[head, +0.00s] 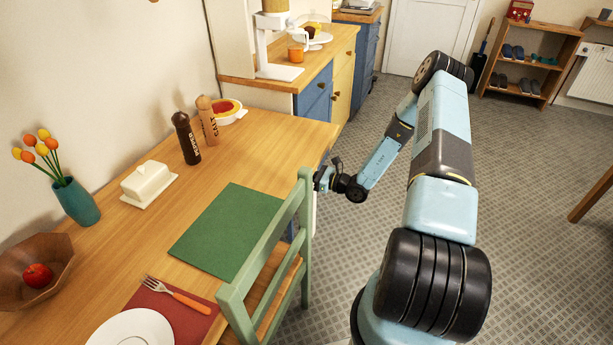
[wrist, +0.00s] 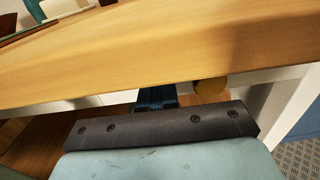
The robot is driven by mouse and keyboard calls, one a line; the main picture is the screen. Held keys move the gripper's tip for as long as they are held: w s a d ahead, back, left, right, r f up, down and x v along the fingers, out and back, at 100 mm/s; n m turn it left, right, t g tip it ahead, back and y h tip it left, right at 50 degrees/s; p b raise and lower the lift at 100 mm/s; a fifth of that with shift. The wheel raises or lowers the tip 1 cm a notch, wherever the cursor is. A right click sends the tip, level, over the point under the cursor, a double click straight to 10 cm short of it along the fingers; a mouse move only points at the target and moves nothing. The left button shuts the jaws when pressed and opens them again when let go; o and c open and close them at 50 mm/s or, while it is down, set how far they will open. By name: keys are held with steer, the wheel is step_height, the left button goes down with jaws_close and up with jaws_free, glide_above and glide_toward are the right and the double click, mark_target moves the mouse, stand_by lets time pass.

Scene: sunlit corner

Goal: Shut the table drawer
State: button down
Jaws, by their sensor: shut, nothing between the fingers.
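The wooden table (head: 245,140) has its right edge beside my gripper (head: 322,178) in the head view. In the wrist view the tabletop (wrist: 150,60) crosses the picture above a pale apron. A round wooden knob (wrist: 210,87) shows under the tabletop edge, just right of my gripper (wrist: 156,96). The fingers are shut and empty, pointing in under the edge. The drawer front is mostly hidden under the tabletop, and I cannot tell how far it is open or whether my fingers touch it.
A green chair (head: 265,260) stands close to my gripper at the table's side. On the table are a green mat (head: 228,230), a butter dish (head: 149,184), a pepper mill (head: 186,138) and a white plate (head: 133,330). The tiled floor (head: 520,200) at right is clear.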

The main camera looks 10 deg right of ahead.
steer(key=shift+w+a+r, duration=0.2)
steer(key=shift+a, duration=0.25)
steer(key=v, duration=1.5)
steer(key=shift+f, duration=0.2)
